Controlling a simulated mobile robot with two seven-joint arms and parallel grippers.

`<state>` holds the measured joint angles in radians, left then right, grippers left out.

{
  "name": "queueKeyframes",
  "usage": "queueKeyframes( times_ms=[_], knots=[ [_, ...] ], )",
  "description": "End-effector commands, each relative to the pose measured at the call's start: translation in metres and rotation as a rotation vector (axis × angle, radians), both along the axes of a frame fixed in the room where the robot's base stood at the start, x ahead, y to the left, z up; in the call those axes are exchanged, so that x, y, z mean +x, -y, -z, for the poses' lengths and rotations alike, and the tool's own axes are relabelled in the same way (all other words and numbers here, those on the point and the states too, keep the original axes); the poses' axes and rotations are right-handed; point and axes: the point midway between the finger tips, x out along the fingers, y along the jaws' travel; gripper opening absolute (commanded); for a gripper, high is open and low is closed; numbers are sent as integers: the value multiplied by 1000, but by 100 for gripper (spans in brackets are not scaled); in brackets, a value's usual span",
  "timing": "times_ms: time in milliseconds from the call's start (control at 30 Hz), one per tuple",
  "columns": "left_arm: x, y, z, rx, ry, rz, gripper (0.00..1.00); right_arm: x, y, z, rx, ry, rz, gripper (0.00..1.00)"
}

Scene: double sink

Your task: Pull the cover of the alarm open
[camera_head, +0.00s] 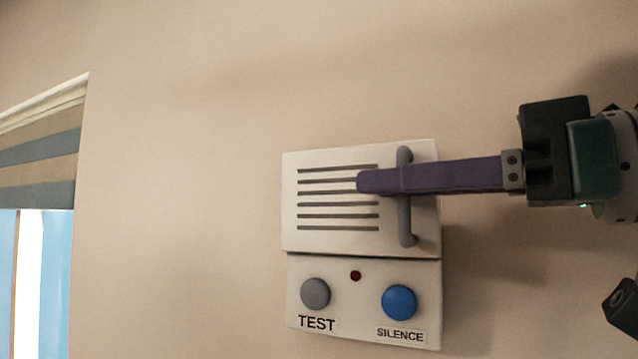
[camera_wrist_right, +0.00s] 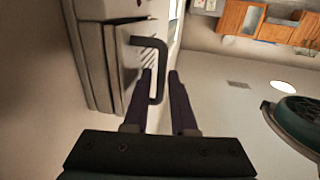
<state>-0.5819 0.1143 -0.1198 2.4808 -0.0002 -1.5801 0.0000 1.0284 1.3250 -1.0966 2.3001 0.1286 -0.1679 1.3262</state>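The alarm is a white wall box. Its upper part is a slotted cover (camera_head: 330,225) with a grey upright bar handle (camera_head: 405,220) along its right side. The cover looks closed in the head view. My right gripper (camera_head: 372,181) comes in from the right, its purple fingers reaching across the handle at about mid-height. In the right wrist view, the handle (camera_wrist_right: 157,75) passes between the two spread fingers (camera_wrist_right: 160,76), nearer the left finger. A gap shows beside the right finger, so the gripper is open around the bar. My left gripper is out of view.
Below the cover are a grey TEST button (camera_head: 315,293), a blue SILENCE button (camera_head: 399,302) and a small red light (camera_head: 355,275). A window with a striped shade (camera_head: 40,160) is at the left. The wall around the alarm is bare.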

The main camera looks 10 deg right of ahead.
Motion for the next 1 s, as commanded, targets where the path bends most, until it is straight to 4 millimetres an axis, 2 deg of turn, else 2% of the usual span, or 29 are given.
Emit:
queueKeyframes(
  times_ms=[233, 467, 1000],
  knots=[
    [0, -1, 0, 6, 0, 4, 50, 0, 0, 0, 0, 0, -1, 25],
    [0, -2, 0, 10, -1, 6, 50, 0, 0, 0, -1, 1, -1, 0],
    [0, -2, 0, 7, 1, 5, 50, 0, 0, 0, 0, 0, 0, 0]
  ],
)
